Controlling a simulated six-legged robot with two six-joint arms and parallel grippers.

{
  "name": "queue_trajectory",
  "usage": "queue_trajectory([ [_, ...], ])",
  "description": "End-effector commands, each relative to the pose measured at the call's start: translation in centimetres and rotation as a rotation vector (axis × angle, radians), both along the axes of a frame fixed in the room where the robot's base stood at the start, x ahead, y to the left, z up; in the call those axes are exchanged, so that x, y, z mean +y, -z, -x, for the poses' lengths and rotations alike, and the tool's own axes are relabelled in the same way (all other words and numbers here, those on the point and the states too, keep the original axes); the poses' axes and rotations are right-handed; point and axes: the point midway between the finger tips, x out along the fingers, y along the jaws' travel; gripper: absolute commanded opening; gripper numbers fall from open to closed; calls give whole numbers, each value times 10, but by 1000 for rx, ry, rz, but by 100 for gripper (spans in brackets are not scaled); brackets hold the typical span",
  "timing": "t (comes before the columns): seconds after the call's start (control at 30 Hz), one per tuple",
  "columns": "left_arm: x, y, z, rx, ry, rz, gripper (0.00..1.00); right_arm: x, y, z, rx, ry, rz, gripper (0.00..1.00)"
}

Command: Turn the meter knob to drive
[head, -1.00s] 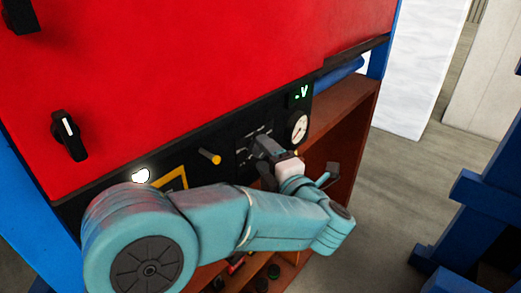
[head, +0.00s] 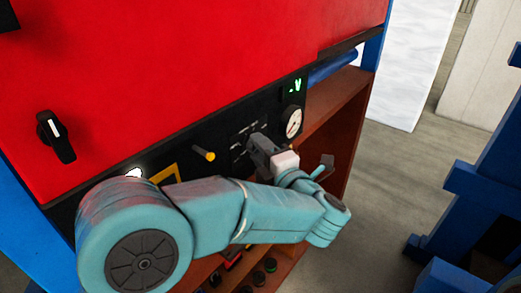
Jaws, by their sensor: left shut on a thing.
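The meter knob sits on the black control strip (head: 228,131), and my left gripper (head: 256,140) covers it, so its pointer cannot be seen. My left gripper is shut on the knob, with its arm reaching in from the left across the front of the strip. White marks show on the panel just above and left of the fingers. A green lit display (head: 295,86) and a round white dial gauge (head: 293,122) are to the right of the gripper. My right gripper is not in view.
A yellow-tipped lever (head: 206,155) sticks out left of my gripper. A black switch (head: 56,136) is on the red panel (head: 190,60). A brown open shelf (head: 335,110) is below and right. Blue structure (head: 480,190) stands at far right, with grey floor between.

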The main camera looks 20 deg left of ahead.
Motion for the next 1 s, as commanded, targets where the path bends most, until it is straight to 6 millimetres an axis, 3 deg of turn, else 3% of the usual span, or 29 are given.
queue_trajectory([
  [0.37,1,-7,0,175,-2,-62,9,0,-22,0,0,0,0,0],
  [1.0,0,-11,-2,629,-4,-228,9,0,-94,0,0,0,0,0],
])
